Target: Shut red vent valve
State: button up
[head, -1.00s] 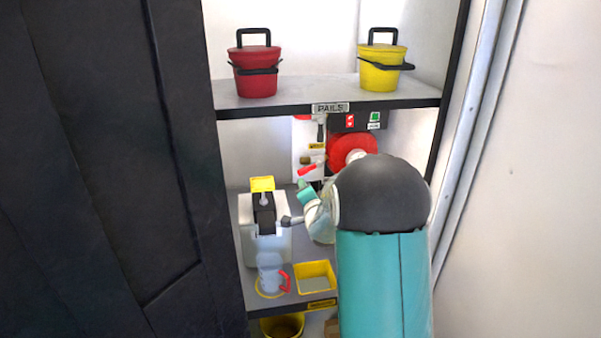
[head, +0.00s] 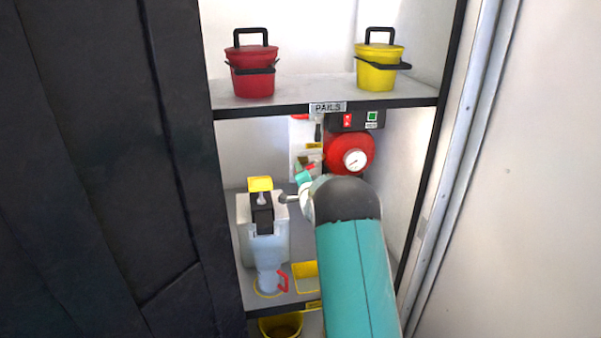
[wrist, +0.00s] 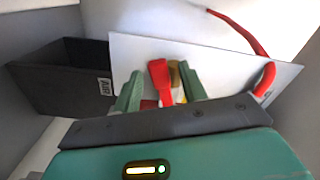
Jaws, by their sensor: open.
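The red vent valve's lever (wrist: 160,80) stands in front of a white panel (wrist: 215,68) in the wrist view, with a brass fitting (wrist: 177,78) just to its right. In the head view the small red lever (head: 310,167) shows only partly, just above my gripper (head: 303,178). In the wrist view my gripper (wrist: 161,88) is open, with one green finger on each side of the lever. The right finger is near the brass fitting. I cannot tell whether either finger touches the lever. The lower part of the valve is hidden by the gripper body.
A red drum with a gauge (head: 349,155) is right of the panel. A red hose (wrist: 240,30) curves by the panel's right edge, and a black box (wrist: 62,78) stands left. The pail shelf (head: 310,95) is overhead.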

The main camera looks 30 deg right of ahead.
jog(key=shift+x, duration=0.95)
jog(key=shift+c, duration=0.4)
grip_shut()
